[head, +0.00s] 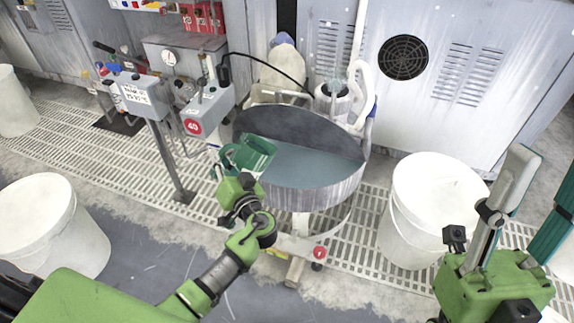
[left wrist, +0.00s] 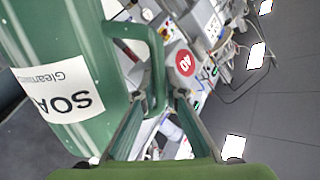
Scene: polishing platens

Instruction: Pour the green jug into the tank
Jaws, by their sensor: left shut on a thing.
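The green jug (head: 257,153) is held up at the left front rim of the round grey tank (head: 312,182). It appears tilted toward the tank's inside; no stream shows. My left gripper (head: 232,180) is shut on the jug's handle. In the left wrist view the jug (left wrist: 60,45) fills the left side, with a white label, and its handle (left wrist: 155,65) runs between the fingertips of that gripper (left wrist: 162,100). The tank holds a flat blue-grey surface. My right gripper (head: 532,205) is at the lower right, its fingers wide apart and empty.
A control box (head: 205,112) with a red round sign on a post stands close left of the tank. A white jug-like container (head: 280,65) is behind.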

